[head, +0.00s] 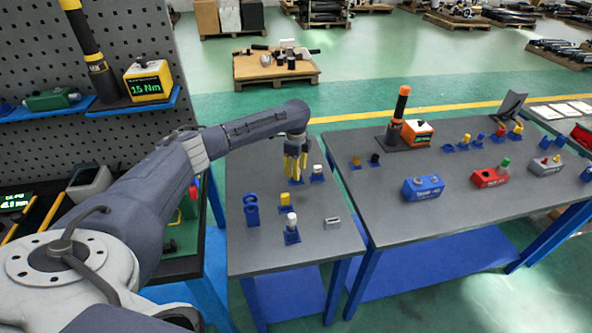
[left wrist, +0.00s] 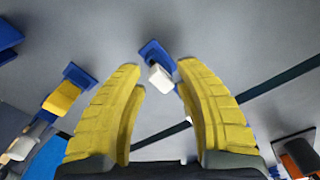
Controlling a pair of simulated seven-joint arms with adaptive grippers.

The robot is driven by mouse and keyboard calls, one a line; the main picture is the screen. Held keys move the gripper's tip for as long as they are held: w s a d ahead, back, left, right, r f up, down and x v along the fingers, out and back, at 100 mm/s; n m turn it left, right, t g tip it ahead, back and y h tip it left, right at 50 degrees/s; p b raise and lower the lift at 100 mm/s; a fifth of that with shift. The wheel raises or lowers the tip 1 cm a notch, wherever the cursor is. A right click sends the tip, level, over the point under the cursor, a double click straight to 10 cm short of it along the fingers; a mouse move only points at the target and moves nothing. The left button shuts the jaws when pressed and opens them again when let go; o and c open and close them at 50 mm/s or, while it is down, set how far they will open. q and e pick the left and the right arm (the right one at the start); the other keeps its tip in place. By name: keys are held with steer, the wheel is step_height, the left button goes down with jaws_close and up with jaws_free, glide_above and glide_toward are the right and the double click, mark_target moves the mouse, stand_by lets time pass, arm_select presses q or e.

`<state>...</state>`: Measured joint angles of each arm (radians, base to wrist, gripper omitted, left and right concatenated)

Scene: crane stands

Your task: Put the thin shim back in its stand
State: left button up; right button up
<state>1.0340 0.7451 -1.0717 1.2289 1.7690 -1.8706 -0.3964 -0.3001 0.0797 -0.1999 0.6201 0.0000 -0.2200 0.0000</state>
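My left gripper (head: 293,168) points down over the narrow left table in the head view. In the left wrist view its two yellow fingers (left wrist: 160,110) are spread wide with nothing gripped between the tips. Ahead of them a small blue stand (left wrist: 150,50) holds a white block (left wrist: 160,77). In the head view a blue stand base (head: 296,182) shows just below the fingers. A small light grey slotted piece (head: 332,223) lies near the table's front right. I cannot tell for certain which piece is the thin shim. My right gripper is in neither view.
Nearby are a blue ring-topped stand (head: 251,209), a yellow piece (head: 285,199), a white-topped piece on a blue stand (head: 291,228) and another white-topped piece (head: 317,170). The right table (head: 350,205) carries red, blue and grey blocks. A pegboard (head: 130,25) stands left.

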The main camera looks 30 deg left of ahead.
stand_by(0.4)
arm_select(q)
steer(key=shift+r, duration=2.45)
